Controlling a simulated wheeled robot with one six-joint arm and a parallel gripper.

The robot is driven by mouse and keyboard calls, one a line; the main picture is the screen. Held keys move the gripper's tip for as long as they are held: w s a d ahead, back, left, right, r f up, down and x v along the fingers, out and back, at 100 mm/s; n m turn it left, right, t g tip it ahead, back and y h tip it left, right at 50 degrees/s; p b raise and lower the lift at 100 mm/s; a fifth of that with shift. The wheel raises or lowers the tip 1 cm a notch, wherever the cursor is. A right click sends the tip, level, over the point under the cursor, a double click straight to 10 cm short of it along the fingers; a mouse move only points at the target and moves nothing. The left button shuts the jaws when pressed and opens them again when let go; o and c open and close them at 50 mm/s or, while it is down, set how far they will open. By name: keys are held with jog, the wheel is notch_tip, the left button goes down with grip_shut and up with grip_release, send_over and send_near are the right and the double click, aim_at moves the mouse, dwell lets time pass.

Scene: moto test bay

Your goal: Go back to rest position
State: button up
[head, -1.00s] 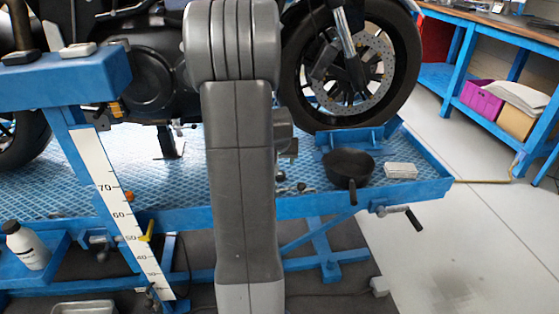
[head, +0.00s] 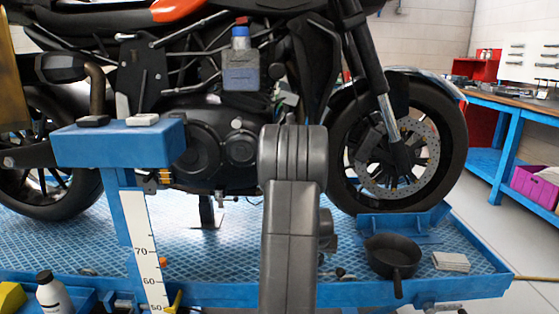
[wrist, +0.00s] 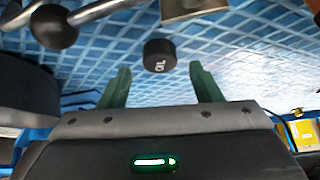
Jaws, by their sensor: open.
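My gripper (wrist: 160,68) is open in the wrist view, with its two green fingers spread apart. A black cap marked OIL (wrist: 159,55) shows just beyond the fingertips, between them in the picture, and neither finger touches it. Behind it is the blue diamond-plate deck (wrist: 100,65); I cannot tell whether the cap rests on it. In the head view my grey arm stands upright in front of the lift deck (head: 110,240), and my gripper is hidden there.
A motorcycle (head: 225,150) stands on the lift. A black pan (head: 390,255) and a pale block (head: 451,261) sit at the deck's right end. A blue post with a scale (head: 148,245) and a white bottle (head: 53,296) are at left. Clear floor (head: 530,250) lies at right.

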jog(key=x, duration=0.2)
jog(key=shift+w+f, duration=0.15)
jog(key=shift+f, duration=0.2)
jog(key=shift+r+p, duration=0.55)
jog(key=shift+r, duration=1.4)
jog(key=shift+f, duration=0.1)
